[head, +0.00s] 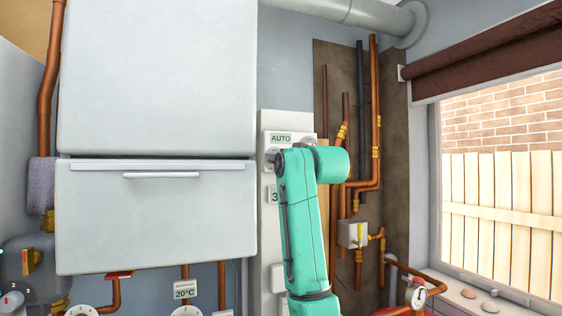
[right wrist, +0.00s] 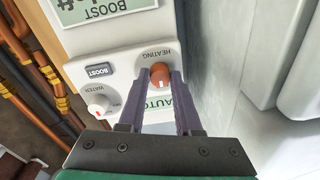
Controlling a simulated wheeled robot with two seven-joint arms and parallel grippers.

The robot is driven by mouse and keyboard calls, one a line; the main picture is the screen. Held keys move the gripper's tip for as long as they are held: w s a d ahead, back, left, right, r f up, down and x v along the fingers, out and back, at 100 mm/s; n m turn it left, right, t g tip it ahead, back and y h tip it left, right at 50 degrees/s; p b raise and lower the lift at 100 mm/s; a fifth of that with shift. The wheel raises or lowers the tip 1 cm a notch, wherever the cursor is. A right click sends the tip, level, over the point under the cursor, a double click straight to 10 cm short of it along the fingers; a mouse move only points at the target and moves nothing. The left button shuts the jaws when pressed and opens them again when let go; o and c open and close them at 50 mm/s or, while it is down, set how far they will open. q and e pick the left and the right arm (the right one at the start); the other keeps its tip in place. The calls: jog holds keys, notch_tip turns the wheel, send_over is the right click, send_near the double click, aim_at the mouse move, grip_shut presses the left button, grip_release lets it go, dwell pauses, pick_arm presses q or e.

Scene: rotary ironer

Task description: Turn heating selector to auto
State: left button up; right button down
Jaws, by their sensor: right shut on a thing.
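The heating selector is a round orange-brown knob (right wrist: 159,76) on a white control panel, under an upside-down HEATING label in the right wrist view. A small pale mark shows on the knob's side nearest the AUTO plate (right wrist: 157,106). My right gripper (right wrist: 160,78) has its two dark fingers on either side of the knob, shut on it. In the head view the AUTO plate (head: 281,138) shows at the panel's top. My green right arm hides the knob and gripper there. My left gripper is in neither view.
Copper pipes (head: 375,110) run right of the panel. A large pale cabinet (head: 157,215) stands close on the left. A window (head: 500,190) is at the right.

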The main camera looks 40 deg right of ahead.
jog(key=shift+w+f, duration=0.1)
jog(key=shift+f, duration=0.1)
jog(key=c, duration=0.6)
grip_release()
jog(key=shift+w, duration=0.1)
jog(key=b+v, duration=0.8)
jog(key=v, duration=0.6)
jog(key=shift+s, duration=0.25)
jog(key=shift+a, duration=0.1)
